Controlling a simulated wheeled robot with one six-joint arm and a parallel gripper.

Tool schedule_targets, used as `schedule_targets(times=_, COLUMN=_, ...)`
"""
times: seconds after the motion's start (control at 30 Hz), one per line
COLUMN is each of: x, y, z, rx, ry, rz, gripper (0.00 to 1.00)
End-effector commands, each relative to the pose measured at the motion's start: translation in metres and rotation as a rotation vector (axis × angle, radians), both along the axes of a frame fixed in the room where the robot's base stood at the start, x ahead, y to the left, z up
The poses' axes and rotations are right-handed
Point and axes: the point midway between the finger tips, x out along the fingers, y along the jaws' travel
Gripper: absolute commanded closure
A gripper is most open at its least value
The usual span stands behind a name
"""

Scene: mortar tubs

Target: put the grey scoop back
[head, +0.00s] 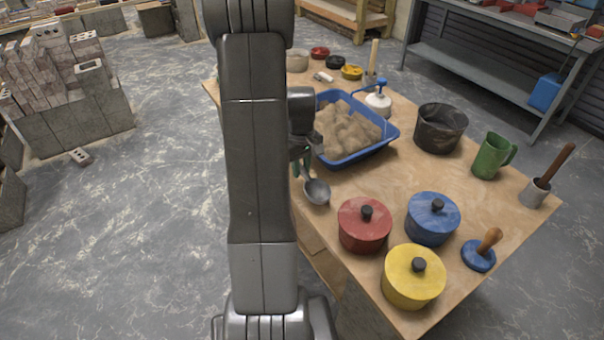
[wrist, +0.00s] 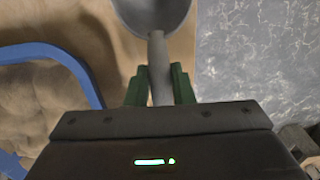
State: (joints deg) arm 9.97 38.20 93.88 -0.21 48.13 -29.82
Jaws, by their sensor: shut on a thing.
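The grey scoop (head: 317,191) has a round bowl and hangs over the left edge area of the wooden table, in front of the blue tray. In the wrist view its bowl (wrist: 153,12) is at the top and its handle (wrist: 158,70) runs down between the green fingers. My gripper (wrist: 160,84) is shut on that handle. In the head view my gripper (head: 301,160) is partly hidden by my arm. I cannot tell whether the scoop touches the table.
A blue tray of sand (head: 352,130) stands beside the gripper. Red (head: 364,230), blue (head: 433,222) and yellow (head: 413,280) lidded tubs stand toward the table's front. A black bucket (head: 441,130) and green jug (head: 491,157) are at right. The table's middle (head: 390,180) is clear.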

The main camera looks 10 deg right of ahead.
Motion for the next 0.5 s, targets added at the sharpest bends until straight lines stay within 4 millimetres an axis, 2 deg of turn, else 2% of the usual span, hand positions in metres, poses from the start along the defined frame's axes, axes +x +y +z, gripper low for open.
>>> schedule_targets(times=0.17, x=-0.001, y=0.000, z=-0.024, rx=0.001, ry=0.004, rz=0.000, gripper=1.00)
schedule_targets(times=0.37, x=0.000, y=0.000, z=-0.025, rx=0.000, ry=0.001, rz=0.000, gripper=1.00)
schedule_targets(times=0.4, x=0.000, y=0.000, z=-0.025, rx=0.001, ry=0.001, rz=0.000, gripper=0.71)
schedule_targets(times=0.47, x=0.000, y=0.000, z=-0.025, rx=0.001, ry=0.001, rz=0.000, gripper=0.59)
schedule_targets(times=0.5, x=0.000, y=0.000, z=-0.025, rx=0.001, ry=0.001, rz=0.000, gripper=0.57)
